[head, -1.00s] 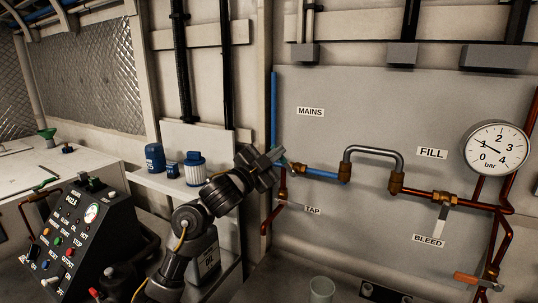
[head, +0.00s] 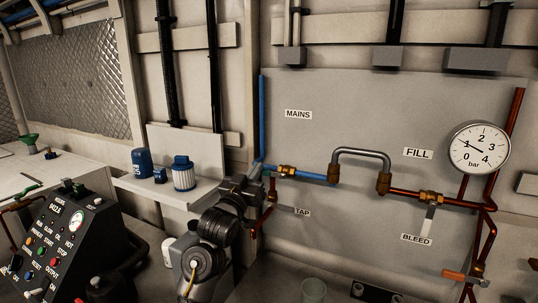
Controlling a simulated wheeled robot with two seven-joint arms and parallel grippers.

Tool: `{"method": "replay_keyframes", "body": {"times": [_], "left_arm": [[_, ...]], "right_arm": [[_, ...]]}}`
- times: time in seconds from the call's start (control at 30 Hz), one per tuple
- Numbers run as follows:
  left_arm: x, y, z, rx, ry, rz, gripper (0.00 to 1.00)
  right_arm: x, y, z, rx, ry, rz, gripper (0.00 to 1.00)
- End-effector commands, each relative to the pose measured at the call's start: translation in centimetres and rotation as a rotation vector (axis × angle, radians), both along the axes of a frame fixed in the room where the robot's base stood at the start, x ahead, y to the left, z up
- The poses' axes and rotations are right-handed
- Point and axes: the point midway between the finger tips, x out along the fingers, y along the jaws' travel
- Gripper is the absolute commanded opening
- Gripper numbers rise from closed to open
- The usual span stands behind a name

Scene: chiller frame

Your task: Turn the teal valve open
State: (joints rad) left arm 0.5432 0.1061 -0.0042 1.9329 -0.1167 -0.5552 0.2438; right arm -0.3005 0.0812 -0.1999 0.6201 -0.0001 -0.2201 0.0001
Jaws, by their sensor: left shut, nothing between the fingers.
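My left gripper (head: 254,187) is in front of the wall panel, just left of and below the brass fitting (head: 287,171) on the blue mains pipe (head: 312,175). It is shut with nothing held. I cannot make out a teal handle clearly at this fitting; the gripper and arm cover the area just left of and below it. I cannot tell whether the gripper touches the valve or the pipe. The MAINS label (head: 298,114) is above the fitting and the TAP label (head: 302,212) is below it. My right gripper is out of view.
A grey hose loop (head: 361,152) joins the blue pipe to the copper fill pipe (head: 404,193). A pressure gauge (head: 479,148) hangs at the right. A blue-capped filter (head: 183,174) and blue cans stand on the left shelf. A control box (head: 62,245) is at the lower left.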

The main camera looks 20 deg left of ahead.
Motion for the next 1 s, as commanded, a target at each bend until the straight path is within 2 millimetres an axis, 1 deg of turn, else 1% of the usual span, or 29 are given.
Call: {"method": "replay_keyframes", "body": {"times": [0.1, 0.3, 0.8, 0.9, 1.0], "left_arm": [[0.0, 0.1, -0.4, -0.051, 0.007, 0.000, 0.00], [0.0, 0.1, -1.0, -0.100, 0.016, 0.000, 0.00], [0.2, 0.0, -1.6, -0.113, 0.030, 0.000, 0.00], [0.2, 0.0, -1.5, -0.113, 0.030, -0.001, 0.00], [0.2, -0.1, -0.8, -0.113, 0.029, -0.001, 0.00]], "right_arm": [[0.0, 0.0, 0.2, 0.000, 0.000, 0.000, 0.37], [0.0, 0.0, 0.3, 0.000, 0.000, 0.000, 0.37], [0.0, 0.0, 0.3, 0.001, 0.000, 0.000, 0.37], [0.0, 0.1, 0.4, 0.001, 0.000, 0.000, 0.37], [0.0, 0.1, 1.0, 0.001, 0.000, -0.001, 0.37]]}}
